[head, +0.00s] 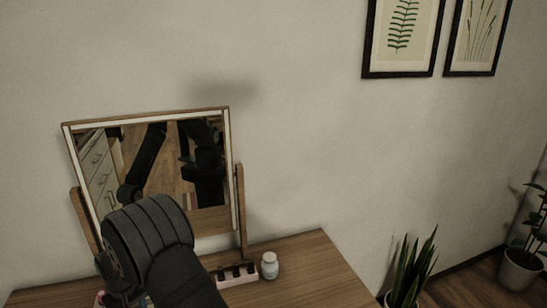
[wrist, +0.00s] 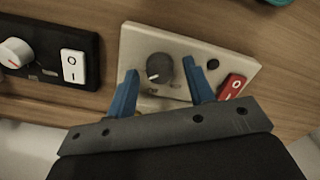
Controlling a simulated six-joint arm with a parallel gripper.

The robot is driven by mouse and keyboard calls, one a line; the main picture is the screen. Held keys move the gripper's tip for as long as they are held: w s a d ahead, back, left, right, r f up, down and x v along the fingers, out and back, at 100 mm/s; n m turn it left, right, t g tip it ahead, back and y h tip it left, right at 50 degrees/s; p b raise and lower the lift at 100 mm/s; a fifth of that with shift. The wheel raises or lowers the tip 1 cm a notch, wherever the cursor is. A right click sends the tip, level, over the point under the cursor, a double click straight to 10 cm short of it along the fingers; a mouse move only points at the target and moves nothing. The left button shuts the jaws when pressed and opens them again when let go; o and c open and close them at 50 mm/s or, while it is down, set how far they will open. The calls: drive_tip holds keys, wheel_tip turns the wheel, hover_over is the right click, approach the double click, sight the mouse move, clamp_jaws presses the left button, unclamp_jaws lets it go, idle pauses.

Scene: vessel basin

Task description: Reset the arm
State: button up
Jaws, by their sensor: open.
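My gripper (wrist: 159,66) shows in the wrist view with two blue fingers. It is open, with the fingers spread apart. A dark grey round knob (wrist: 160,68) on a beige panel (wrist: 207,54) appears between and just beyond the fingertips. I cannot tell whether they touch it. A red rocker switch (wrist: 232,86) sits right of the right finger on the same panel. In the head view my dark arm reaches over the left part of the wooden table (head: 318,265), and the fingers are hidden there.
A tilting mirror (head: 160,165) stands at the back of the table. A white bottle (head: 269,265) and a pinkish holder (head: 237,277) are right of my arm. A black panel (wrist: 40,48) with a white knob (wrist: 15,53) lies left of the beige one. The table's right end is clear.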

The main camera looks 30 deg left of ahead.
drive_tip(key=n, duration=0.4)
drive_tip(key=shift+n, duration=0.4)
drive_tip(key=shift+o, duration=0.2)
drive_tip(key=o, duration=1.1)
drive_tip(key=s+r+m+g+y, duration=0.2)
drive_tip(key=s+r+m+y, duration=0.15)
drive_tip(key=r+m, duration=0.95)
drive_tip(key=s+a+f+n, duration=0.1)
drive_tip(key=a+f+n, duration=0.1)
drive_tip(key=f, duration=0.4)
drive_tip(key=shift+s+a+f+n+y, duration=0.15)
drive_tip(key=shift+s+a+n+y, duration=0.2)
drive_tip(key=shift+a, duration=0.55)
